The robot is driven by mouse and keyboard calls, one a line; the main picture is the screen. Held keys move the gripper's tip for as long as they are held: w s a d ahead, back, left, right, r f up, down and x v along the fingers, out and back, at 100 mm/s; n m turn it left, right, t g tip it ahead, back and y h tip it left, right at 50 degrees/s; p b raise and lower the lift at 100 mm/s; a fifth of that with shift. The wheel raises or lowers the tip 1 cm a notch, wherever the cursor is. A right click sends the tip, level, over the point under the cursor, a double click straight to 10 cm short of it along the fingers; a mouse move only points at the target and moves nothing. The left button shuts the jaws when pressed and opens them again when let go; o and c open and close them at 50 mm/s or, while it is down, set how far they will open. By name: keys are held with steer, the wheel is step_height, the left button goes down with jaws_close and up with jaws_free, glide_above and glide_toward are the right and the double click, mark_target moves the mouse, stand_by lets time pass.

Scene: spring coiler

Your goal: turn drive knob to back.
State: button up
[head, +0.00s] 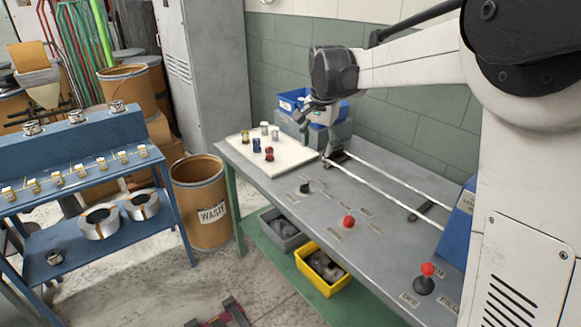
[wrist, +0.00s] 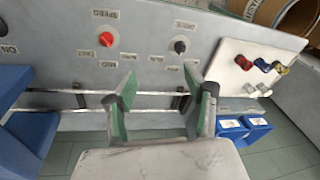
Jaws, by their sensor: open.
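A black knob (head: 305,187) stands on the grey bench top, near the white board. It also shows in the wrist view (wrist: 180,46), with small labels around it that are too blurred to read surely; I take it for the drive knob. A red knob (head: 348,221) sits beside it, and in the wrist view this red knob (wrist: 106,39) has labels that look like SPEED and MID. My gripper (wrist: 162,80) is open and empty, its two green-padded fingers apart, touching neither knob. In the head view my gripper (head: 318,120) hangs over the bench's far end, beyond the black knob.
Two pale rails (head: 385,183) run along the bench's wall side. A white board (head: 245,144) holds several small spools. A red-topped lever (head: 427,269) stands at the near end. A blue bin (head: 291,99) is behind my gripper. A waste drum (head: 201,205) stands left of the bench.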

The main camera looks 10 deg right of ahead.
steer(key=w+f+m+g+p, duration=0.1)
steer(key=w+f+m+p, duration=0.1)
steer(key=w+f, duration=0.5)
steer(key=m+g+p, duration=0.1)
steer(key=m, duration=0.1)
glide_toward(305, 184)
step_height(305, 184, down, 10)
steer(key=shift+w+f+p, duration=0.15)
steer(key=shift+f+p, duration=0.05)
steer(key=shift+p, duration=0.15)
steer(key=c, duration=1.2)
steer(key=shift+o, duration=0.2)
